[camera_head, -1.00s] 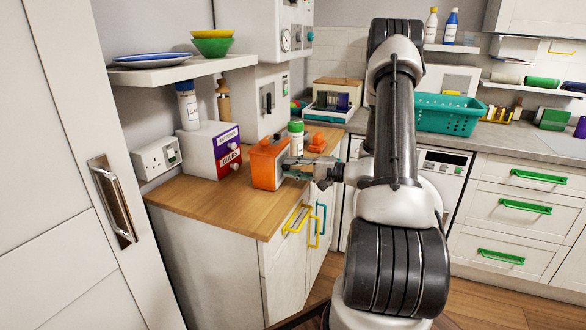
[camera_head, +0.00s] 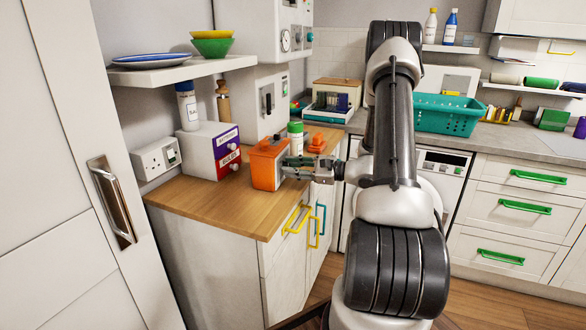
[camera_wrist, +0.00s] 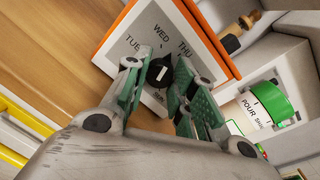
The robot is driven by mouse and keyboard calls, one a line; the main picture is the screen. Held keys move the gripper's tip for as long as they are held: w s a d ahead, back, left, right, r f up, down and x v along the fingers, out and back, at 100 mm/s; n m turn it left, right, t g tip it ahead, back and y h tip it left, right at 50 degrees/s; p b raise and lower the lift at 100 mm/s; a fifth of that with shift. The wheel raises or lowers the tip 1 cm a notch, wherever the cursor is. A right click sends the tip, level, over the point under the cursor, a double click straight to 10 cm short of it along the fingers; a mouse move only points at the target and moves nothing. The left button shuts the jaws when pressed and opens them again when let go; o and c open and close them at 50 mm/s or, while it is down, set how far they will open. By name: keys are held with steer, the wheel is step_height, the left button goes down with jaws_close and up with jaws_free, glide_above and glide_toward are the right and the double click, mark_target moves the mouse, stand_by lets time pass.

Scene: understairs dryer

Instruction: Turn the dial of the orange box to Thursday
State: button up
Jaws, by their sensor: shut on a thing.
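The orange box (camera_head: 262,172) stands on the wooden counter, and its white dial face shows in the wrist view (camera_wrist: 125,55). TUE, WED and THU are readable around the face, with another partly hidden label lower down. The small black dial (camera_wrist: 158,68) sits between the fingertips of my gripper (camera_wrist: 159,66), which is shut on it. A white mark shows on the dial, but which day it points to is hard to tell. In the head view my gripper (camera_head: 286,167) reaches the box's right side from the right.
A green-capped container (camera_head: 295,135) stands behind the box, near an orange object (camera_head: 317,145). A white-and-purple drawer box (camera_head: 208,150) stands to the left. The front left counter is clear.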

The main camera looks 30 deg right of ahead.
steer(key=shift+m, duration=1.6)
steer(key=o, duration=1.1)
steer(key=shift+c, duration=0.2)
steer(key=v, duration=1.2)
steer(key=shift+w, duration=0.15)
steer(key=shift+d+f, duration=0.1)
steer(key=shift+d, duration=0.05)
